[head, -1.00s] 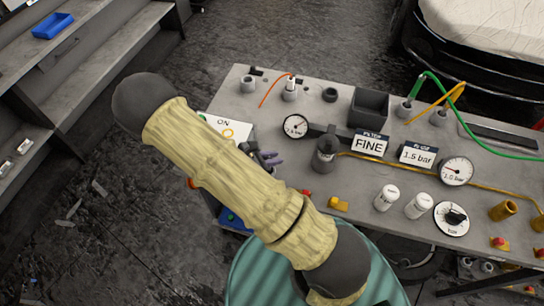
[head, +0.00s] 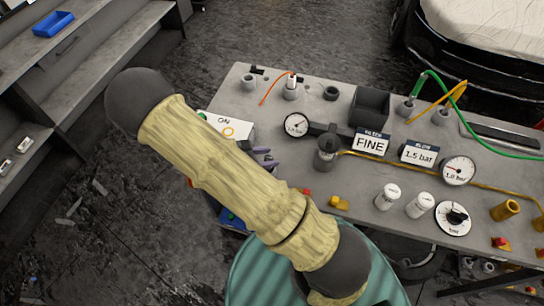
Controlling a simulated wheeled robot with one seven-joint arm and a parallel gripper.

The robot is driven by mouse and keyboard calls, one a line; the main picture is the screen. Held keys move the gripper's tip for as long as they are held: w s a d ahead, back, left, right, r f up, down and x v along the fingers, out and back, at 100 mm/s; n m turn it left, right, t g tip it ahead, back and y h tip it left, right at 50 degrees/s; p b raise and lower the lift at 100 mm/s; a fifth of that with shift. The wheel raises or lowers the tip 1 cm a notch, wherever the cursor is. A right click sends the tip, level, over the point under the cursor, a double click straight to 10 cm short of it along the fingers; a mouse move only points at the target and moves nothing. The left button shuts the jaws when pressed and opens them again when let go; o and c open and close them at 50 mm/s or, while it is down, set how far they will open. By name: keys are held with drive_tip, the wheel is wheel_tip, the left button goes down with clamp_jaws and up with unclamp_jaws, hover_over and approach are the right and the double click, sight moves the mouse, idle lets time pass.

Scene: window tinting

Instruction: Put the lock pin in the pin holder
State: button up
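My gripper (head: 266,158) is at the left part of the bench, just right of the white ON panel (head: 230,127). Only its purplish fingertips show past my arm, and whether they hold anything is hidden. I cannot clearly make out the lock pin. A small red piece (head: 306,192) lies at the bench's front edge, partly behind my arm, beside a yellow piece (head: 339,203). I cannot tell which fitting is the pin holder. Grey round sockets stand at the back: an empty-looking one (head: 249,82), one with a white top and orange cord (head: 291,90), and a low dark ring (head: 331,93).
The grey bench (head: 300,150) carries a dark open box (head: 370,104), a dark canister (head: 326,155), FINE (head: 370,143) and 1.5 bar (head: 419,154) signs, gauges (head: 459,170), and two white-capped cylinders (head: 388,197). Hoses run across its right side. Shelves (head: 90,70) stand left.

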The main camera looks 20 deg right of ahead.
drive_tip(key=b+v, duration=0.1)
drive_tip(key=v, duration=0.8)
drive_tip(key=shift+a, duration=0.2)
drive_tip(key=s+d+r+m+y, duration=0.3)
drive_tip(key=d+r+m+y, duration=0.1)
drive_tip(key=m, duration=0.6)
drive_tip(key=s+d+r+m+y, duration=0.3)
drive_tip(key=r+m+y, duration=0.3)
drive_tip(key=m+y, duration=0.2)
drive_tip(key=shift+d+r+m+t, duration=0.15)
drive_tip(key=shift+d+m+t, duration=0.15)
drive_tip(key=shift+d+m, duration=0.55)
drive_tip(key=shift+s, duration=0.1)
drive_tip(key=shift+c, duration=0.2)
